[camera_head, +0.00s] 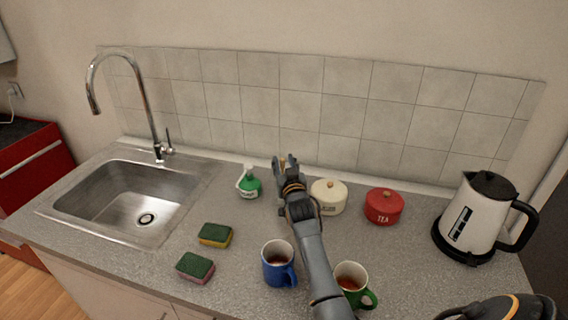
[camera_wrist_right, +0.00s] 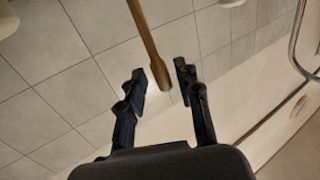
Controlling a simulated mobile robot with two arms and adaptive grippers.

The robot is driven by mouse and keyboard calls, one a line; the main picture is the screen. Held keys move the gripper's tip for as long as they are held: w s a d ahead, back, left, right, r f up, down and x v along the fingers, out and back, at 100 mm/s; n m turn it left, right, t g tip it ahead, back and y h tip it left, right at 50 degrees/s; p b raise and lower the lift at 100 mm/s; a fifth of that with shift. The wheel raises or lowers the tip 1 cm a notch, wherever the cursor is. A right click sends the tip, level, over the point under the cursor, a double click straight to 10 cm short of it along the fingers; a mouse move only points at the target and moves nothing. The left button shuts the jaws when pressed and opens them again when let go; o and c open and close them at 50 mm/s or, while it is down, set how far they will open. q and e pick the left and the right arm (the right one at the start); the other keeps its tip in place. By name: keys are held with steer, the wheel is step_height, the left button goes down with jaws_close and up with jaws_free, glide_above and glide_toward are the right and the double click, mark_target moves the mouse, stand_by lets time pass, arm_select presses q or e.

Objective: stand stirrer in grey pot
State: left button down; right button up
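The stirrer, a thin brown wooden stick (camera_wrist_right: 147,38), shows in the wrist view, coming down from the top edge. Its blunt lower end is between the two fingers of my right gripper (camera_wrist_right: 163,84), with gaps on both sides, so the fingers are open and do not clasp it. In the head view my right gripper (camera_head: 284,161) points at the tiled wall, left of the cream jar, with a small bit of wood (camera_head: 283,168) between its fingers. I cannot make out a grey pot; the gripper and forearm may hide it.
The cream jar (camera_head: 329,197), red tea jar (camera_head: 384,207) and kettle (camera_head: 474,220) stand right of my arm. A blue mug (camera_head: 279,264) and green mug (camera_head: 353,284) flank my forearm. Two sponges (camera_head: 215,235) lie near the sink (camera_head: 130,205).

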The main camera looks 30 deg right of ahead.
steer(key=shift+s+r, duration=0.1)
steer(key=shift+r, duration=0.05)
steer(key=b+v, duration=0.1)
steer(key=v, duration=0.6)
steer(key=shift+s, duration=0.1)
stand_by(0.3)
